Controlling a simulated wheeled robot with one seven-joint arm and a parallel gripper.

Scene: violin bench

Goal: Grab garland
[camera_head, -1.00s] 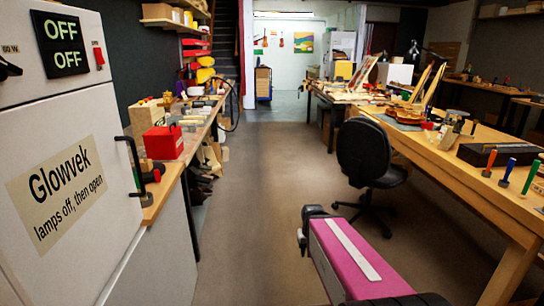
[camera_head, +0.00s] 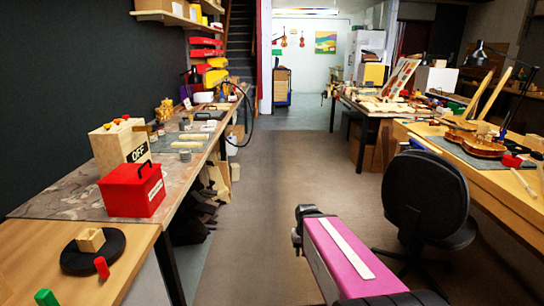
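I cannot make out a garland anywhere in the head view. My own pink arm link with a white stripe shows at the bottom, right of centre, over the floor. Its dark end points up the aisle, and no gripper fingers can be seen. On the left bench (camera_head: 75,187) stand a red box (camera_head: 131,193) with a black handle and a wooden box (camera_head: 117,145) marked "OFF". In front of them a small wooden block (camera_head: 91,240) sits on a black round base (camera_head: 75,258).
The aisle floor (camera_head: 270,190) is clear toward a far dark cabinet (camera_head: 282,87). A black office chair (camera_head: 425,200) stands close on the right, beside a bench with a violin (camera_head: 475,143). Dark things lie under the left bench. A desk lamp (camera_head: 478,55) stands at right.

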